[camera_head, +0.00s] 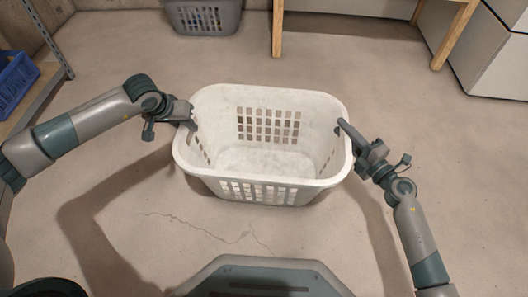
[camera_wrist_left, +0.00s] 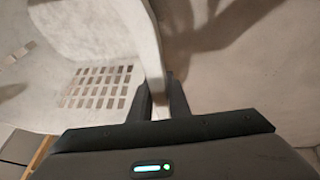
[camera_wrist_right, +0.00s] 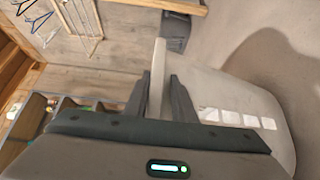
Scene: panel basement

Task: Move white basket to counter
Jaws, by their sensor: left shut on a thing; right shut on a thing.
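The white basket (camera_head: 262,183) is in the middle of the head view, upright and empty, with slotted sides. My left gripper (camera_head: 190,116) is shut on its left rim. In the left wrist view the rim of the white basket (camera_wrist_left: 143,45) runs between the fingers of my left gripper (camera_wrist_left: 160,95). My right gripper (camera_head: 343,128) is shut on the right rim. In the right wrist view the white basket's wall (camera_wrist_right: 240,95) passes between the fingers of my right gripper (camera_wrist_right: 171,95). The basket appears to be held above the floor, though its underside is hidden. I cannot clearly identify the counter.
A grey basket (camera_head: 203,16) stands on the floor at the back. A wooden-legged table (camera_head: 278,28) is behind, with a pale cabinet (camera_head: 490,55) at the back right. A blue crate (camera_head: 14,80) sits on a shelf at the left. The concrete floor around the white basket is clear.

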